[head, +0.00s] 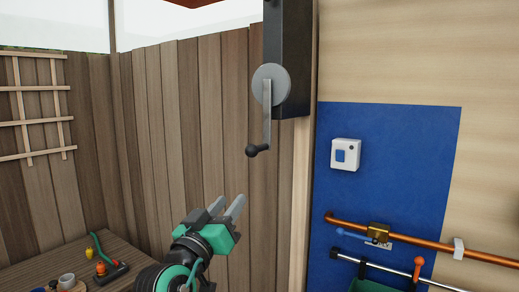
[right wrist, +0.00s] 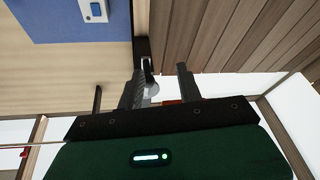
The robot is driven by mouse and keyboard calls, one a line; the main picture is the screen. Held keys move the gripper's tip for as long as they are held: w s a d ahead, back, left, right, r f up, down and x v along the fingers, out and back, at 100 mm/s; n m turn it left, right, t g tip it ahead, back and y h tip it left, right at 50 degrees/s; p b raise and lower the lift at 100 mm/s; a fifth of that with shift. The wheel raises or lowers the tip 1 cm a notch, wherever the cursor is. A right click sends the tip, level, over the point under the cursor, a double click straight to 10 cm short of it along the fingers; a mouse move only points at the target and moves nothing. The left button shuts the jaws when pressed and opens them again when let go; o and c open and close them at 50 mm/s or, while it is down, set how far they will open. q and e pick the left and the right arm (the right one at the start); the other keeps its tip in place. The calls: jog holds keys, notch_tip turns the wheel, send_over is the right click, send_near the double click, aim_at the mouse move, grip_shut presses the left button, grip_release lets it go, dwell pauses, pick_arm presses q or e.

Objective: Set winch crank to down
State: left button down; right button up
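The winch crank has a round grey hub (head: 271,85) on the side of a tall black winch housing (head: 289,50). Its grey arm (head: 267,128) hangs straight down from the hub, with a black knob (head: 257,150) at the lower end. My right gripper (head: 231,203) is below and left of the knob, apart from it and empty. Its two grey fingers point up and show a gap between them. The right wrist view shows my right gripper's fingers (right wrist: 162,85) spread, with part of the winch behind them. My left gripper is not in view.
A blue panel (head: 400,140) carries a white switch box (head: 346,154). Below run a copper pipe (head: 480,253) with a blue-levered valve and a steel rod with an orange handle (head: 418,265). A table (head: 110,248) with small items stands lower left, before a wooden fence (head: 185,120).

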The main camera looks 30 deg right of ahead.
jog(key=m+h, duration=0.2)
send_near(260, 149)
jog(key=a+f, duration=0.1)
jog(key=a, duration=0.2)
jog(key=g, duration=0.1)
jog(key=p+x, duration=0.6)
jog(key=x, duration=0.7)
jog(key=shift+s+d+f, duration=0.1)
jog(key=shift+d, duration=0.4)
grip_shut()
